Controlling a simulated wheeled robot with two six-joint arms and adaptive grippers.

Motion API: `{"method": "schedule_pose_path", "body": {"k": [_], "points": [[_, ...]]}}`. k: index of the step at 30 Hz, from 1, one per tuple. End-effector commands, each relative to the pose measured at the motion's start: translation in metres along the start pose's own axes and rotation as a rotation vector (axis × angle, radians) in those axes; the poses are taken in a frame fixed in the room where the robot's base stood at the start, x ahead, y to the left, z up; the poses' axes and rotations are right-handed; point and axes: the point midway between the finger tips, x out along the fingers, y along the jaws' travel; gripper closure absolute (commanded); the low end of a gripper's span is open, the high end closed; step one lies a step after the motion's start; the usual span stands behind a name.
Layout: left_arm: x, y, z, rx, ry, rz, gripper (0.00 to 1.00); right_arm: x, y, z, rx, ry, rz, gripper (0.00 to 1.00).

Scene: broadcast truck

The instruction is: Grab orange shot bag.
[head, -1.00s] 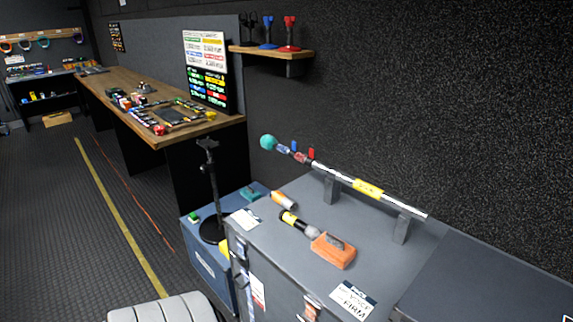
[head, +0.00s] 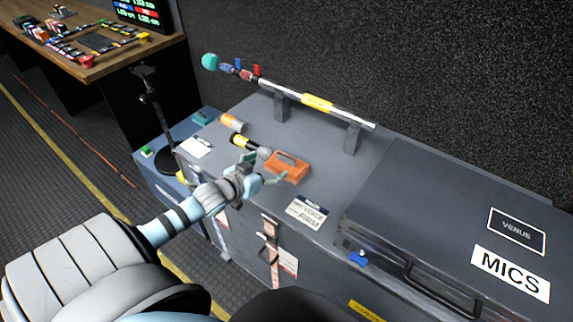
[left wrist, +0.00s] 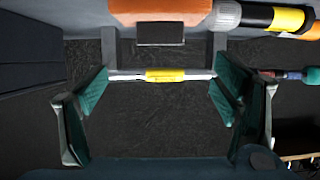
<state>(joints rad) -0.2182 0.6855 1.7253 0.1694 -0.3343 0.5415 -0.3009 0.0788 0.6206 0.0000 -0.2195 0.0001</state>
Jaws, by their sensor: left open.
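The orange shot bag (head: 287,167) lies on the grey case top, with a dark strap handle on it. It also shows at the top of the left wrist view (left wrist: 160,11), its dark handle hanging toward the space between the fingers. My left gripper (head: 264,170) is open and empty just at the left of the bag, with its fingers apart. In the left wrist view the green-padded fingers (left wrist: 158,98) stand wide apart with nothing between them up close. My right gripper is out of view.
A black and yellow microphone (head: 249,144) and an orange-white cylinder (head: 233,122) lie left of the bag. A pole (head: 317,102) rests on two blocks behind. A white card (head: 307,211) lies in front. A MICS case (head: 450,215) stands right.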

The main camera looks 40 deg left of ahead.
Motion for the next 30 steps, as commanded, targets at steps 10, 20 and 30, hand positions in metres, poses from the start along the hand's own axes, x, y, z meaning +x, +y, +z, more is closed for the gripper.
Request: {"method": "schedule_pose_path", "body": {"k": [10, 20, 30], "points": [[0.072, 0.001, 0.007, -0.003, -0.001, 0.002, 0.18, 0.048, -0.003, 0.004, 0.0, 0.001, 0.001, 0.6], [0.114, -0.001, 0.005, -0.001, -0.004, 0.002, 0.18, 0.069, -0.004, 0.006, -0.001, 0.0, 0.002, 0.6], [0.113, -0.001, 0.004, 0.0, -0.005, 0.001, 0.53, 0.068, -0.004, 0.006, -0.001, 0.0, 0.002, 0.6]]}}
